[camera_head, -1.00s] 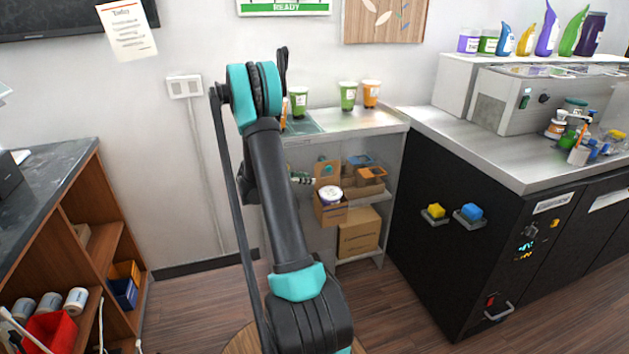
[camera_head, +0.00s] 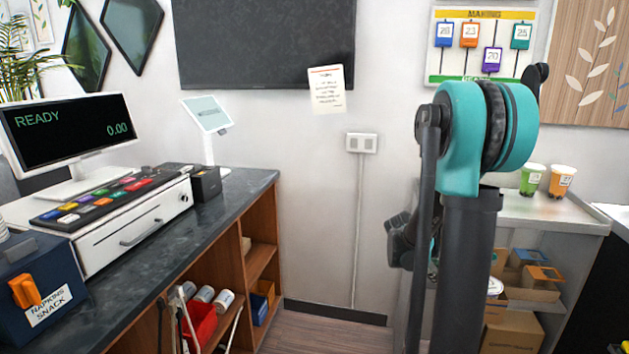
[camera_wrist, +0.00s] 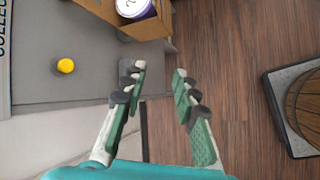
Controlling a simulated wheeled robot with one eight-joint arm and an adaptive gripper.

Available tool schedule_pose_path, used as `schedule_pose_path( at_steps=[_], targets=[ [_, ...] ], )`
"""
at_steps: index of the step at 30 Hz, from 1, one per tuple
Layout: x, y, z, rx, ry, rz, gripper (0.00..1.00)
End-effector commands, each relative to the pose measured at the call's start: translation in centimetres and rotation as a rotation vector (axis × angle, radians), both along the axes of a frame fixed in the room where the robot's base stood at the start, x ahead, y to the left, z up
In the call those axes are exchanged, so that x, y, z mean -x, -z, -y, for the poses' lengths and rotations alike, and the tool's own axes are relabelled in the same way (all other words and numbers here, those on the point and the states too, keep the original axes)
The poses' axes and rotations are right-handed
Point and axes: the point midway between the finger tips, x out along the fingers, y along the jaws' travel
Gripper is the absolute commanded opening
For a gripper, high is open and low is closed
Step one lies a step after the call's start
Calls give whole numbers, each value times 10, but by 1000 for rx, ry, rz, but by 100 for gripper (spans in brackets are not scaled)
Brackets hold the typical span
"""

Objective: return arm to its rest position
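My arm (camera_head: 462,270) rises on the right side of the head view, bent at a teal joint, in front of the wall and the metal shelf unit. In the wrist view my gripper (camera_wrist: 158,72) is open, its two green-padded fingers apart with nothing between them. Floor and a grey edge show behind the fingers. In the head view the fingers cannot be made out; dark wrist parts show left of the upright link.
The metal shelf unit (camera_head: 560,222) behind my arm bears a green cup (camera_head: 530,180) and an orange cup (camera_head: 561,182). A cardboard box (camera_wrist: 152,27) holding a tub is near the fingers. A dark counter (camera_head: 170,250) with a cash register (camera_head: 140,225) stands left.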

Motion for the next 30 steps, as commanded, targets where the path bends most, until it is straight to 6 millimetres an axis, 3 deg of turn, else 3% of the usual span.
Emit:
schedule_pose_path(
  at_steps=[9, 18, 24, 30],
  targets=[
    [87, 3, -87, -381, 279, 263, 29],
    [165, 20, -162, -729, 591, 404, 29],
    [192, 28, -188, -854, 723, 431, 29],
    [196, 29, -193, -880, 753, 436, 29]
  ],
)
